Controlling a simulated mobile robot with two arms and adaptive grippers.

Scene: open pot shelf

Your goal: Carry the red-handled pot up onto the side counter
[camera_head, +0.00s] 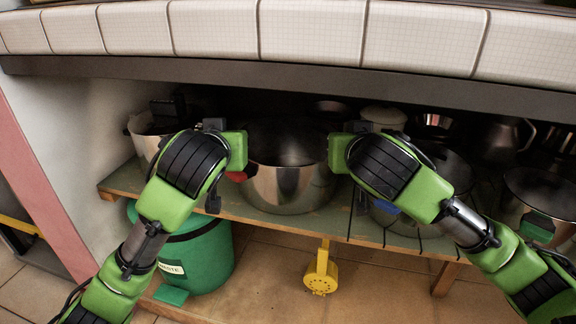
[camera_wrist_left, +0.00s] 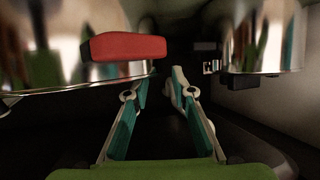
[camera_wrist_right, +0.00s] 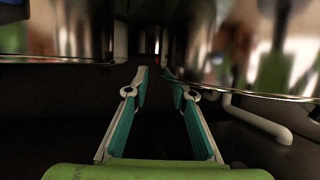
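The wide steel pot (camera_head: 286,188) stands on the open shelf, between my two arms. Its red handle (camera_head: 237,176) shows at its left side, and more clearly in the left wrist view (camera_wrist_left: 126,46). My left gripper (camera_wrist_left: 159,80) is open and empty at the pot's left, with the handle above and left of its fingers in its view. My right gripper (camera_wrist_right: 155,74) is open and empty at the pot's right, with steel pot walls on both sides. I cannot tell which surface is the side counter.
A white tiled counter (camera_head: 310,32) overhangs the shelf closely. Other pots stand left (camera_head: 143,142) and right (camera_head: 540,195). A green bin (camera_head: 200,258) stands below the shelf (camera_head: 330,228). A yellow utensil (camera_head: 321,274) hangs from its front edge.

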